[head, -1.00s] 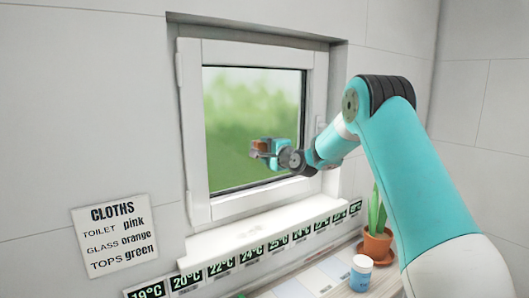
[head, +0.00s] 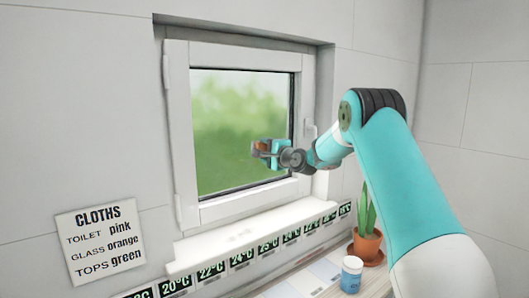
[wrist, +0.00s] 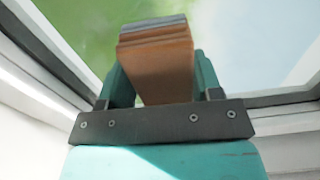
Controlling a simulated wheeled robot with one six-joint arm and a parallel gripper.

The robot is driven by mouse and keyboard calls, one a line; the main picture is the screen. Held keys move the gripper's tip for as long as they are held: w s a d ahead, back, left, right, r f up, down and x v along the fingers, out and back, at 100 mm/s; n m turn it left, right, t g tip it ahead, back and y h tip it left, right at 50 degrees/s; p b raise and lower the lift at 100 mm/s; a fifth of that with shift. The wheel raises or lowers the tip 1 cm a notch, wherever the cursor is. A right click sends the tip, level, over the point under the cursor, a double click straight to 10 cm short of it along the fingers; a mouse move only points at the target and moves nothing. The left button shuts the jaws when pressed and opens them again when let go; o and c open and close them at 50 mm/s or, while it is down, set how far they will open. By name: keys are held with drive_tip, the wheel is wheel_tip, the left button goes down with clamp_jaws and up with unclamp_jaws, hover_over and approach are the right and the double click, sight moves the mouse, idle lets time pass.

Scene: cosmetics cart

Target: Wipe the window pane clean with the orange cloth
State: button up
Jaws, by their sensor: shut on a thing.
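The window pane (head: 235,115) sits in a white frame and shows blurred green beyond it; it also fills the upper part of the wrist view (wrist: 255,45). My gripper (head: 262,149) is in front of the lower right part of the pane. It is shut on the orange cloth, which shows as a folded orange-brown block with a greyish far edge between the fingers in the wrist view (wrist: 160,65). In the head view the cloth (head: 257,147) is small. I cannot tell whether it touches the glass.
A sign about cloths (head: 100,243) hangs on the wall at left and pairs glass with orange. A white sill (head: 250,237) juts out below the window, above a temperature strip (head: 242,259). A potted plant (head: 368,243) and a blue jar (head: 351,274) stand at lower right.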

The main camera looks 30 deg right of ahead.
drive_tip(key=shift+d, duration=2.15)
drive_tip(key=s+b, duration=0.5)
drive_tip(key=s, duration=0.3)
drive_tip(key=shift+d, duration=0.1)
drive_tip(key=shift+f, duration=0.1)
